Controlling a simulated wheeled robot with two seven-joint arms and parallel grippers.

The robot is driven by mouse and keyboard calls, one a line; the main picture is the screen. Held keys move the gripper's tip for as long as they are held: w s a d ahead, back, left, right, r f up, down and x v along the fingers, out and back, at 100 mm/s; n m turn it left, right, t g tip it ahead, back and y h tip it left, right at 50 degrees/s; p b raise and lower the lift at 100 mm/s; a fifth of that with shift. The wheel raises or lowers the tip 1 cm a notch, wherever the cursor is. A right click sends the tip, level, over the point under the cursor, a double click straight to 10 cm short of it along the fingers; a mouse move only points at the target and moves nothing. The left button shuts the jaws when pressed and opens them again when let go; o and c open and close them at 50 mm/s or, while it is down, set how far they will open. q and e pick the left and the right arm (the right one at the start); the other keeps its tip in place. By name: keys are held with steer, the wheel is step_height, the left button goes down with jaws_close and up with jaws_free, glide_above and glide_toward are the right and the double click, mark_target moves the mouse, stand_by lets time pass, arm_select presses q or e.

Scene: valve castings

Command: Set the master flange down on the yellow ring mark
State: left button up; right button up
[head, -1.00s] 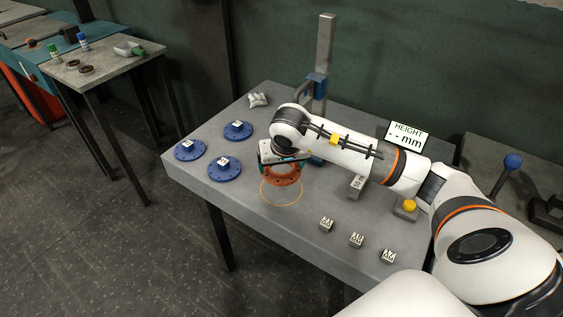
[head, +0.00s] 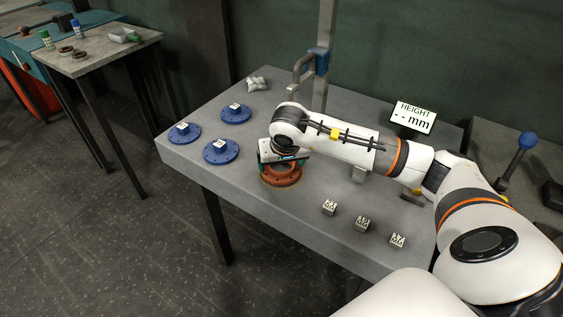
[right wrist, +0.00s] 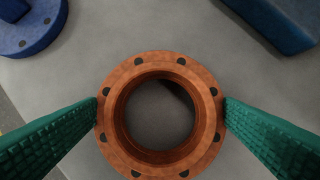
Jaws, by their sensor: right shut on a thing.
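The orange-brown master flange (head: 282,176) is a ring with a wide bore and bolt holes, near the front edge of the grey table. My right gripper (head: 282,158) is shut on it from above. In the right wrist view, the flange (right wrist: 109,135) sits level between the green fingers (right wrist: 161,110), which touch its left and right rim. It is at or just above the table; I cannot tell if it touches. The yellow ring mark is not visible now; the flange seems to cover its place. My left gripper is not in view.
Three blue flanges with tagged cubes, one here (head: 221,151), stand left on the table (head: 185,160). A height gauge column (head: 322,60) stands behind, beside a height display (head: 413,117). Several small marked blocks, one here (head: 329,207), lie to the right.

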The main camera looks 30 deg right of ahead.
steer(key=shift+f+b, duration=0.15)
steer(key=shift+b, duration=0.15)
stand_by(0.5)
steer(key=o, duration=1.3)
steer(key=shift+c, duration=0.2)
steer(key=shift+o, duration=0.2)
steer(key=b+v, duration=0.1)
steer(key=v, duration=1.1)
steer(key=shift+s+a+f, duration=0.1)
steer(key=shift+s+a, duration=0.05)
